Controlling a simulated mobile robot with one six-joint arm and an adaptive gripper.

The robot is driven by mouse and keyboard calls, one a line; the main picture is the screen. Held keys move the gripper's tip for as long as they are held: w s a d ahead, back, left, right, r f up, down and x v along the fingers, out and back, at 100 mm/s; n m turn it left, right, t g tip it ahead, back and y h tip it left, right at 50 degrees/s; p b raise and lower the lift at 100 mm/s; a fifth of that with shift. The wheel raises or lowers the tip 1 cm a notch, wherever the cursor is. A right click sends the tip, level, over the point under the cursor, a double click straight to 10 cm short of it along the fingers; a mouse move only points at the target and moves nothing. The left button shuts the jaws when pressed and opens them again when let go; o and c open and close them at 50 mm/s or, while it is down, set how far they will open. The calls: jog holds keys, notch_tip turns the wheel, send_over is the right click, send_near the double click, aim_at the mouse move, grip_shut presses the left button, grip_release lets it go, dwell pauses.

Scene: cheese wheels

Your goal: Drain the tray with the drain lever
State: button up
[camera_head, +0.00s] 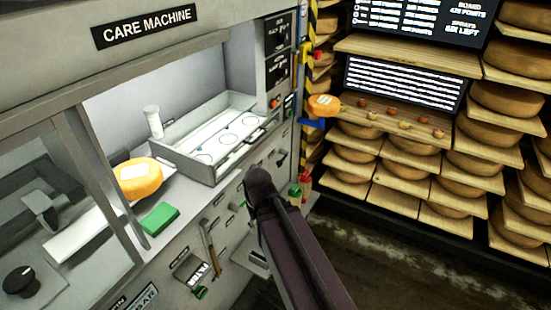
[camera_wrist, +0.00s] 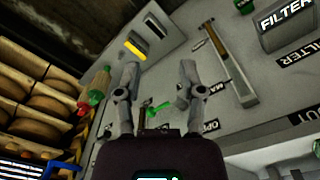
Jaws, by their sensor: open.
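The tray (camera_head: 181,163) is a shallow grey metal basin with ring marks on its pale floor, set in the bay of the care machine. My gripper (camera_wrist: 159,78) is open and empty in front of the machine's lower panel. In the wrist view a small green-ended lever (camera_wrist: 158,109) shows between and beyond the fingers, apart from both. It may be the drain lever, but its label is not readable. In the head view my dark arm hides the gripper and that part of the panel.
A wooden-handled tool (camera_wrist: 221,58) and a filter box (camera_wrist: 285,28) sit on the panel beside my gripper. Red and green bottles (camera_wrist: 92,98) stand at the corner. An orange cheese wheel (camera_head: 139,178) and green block (camera_head: 159,219) lie left of the tray. Cheese shelves (camera_head: 385,165) fill the right.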

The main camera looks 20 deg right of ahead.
jog(key=shift+w+a, duration=0.1)
jog(key=shift+a, duration=0.35)
jog(key=w+d+f+m+t+y+b, duration=0.3)
jog(key=w+d+f+b, duration=0.15)
jog(key=w+b, duration=0.35)
jog(key=w+d+f+m+t+y+b, duration=0.25)
jog(key=w+f+b, duration=0.35)
jog(key=w, duration=0.5)
jog(key=w+d+m+t+b, duration=0.4)
jog(key=w+d+t+b, duration=0.1)
jog(key=d, duration=0.6)
jog(key=w+d+m+t+h+b, duration=0.1)
jog(key=w+d+m+t+b, duration=0.3)
jog(key=d+b, duration=0.3)
jog(key=w+d+t, duration=0.1)
jog(key=d, duration=0.3)
jog(key=shift+w+d+f, duration=0.15)
jog(key=shift+d+f, duration=0.05)
jog(key=shift+d, duration=0.05)
jog(key=shift+w, duration=0.1)
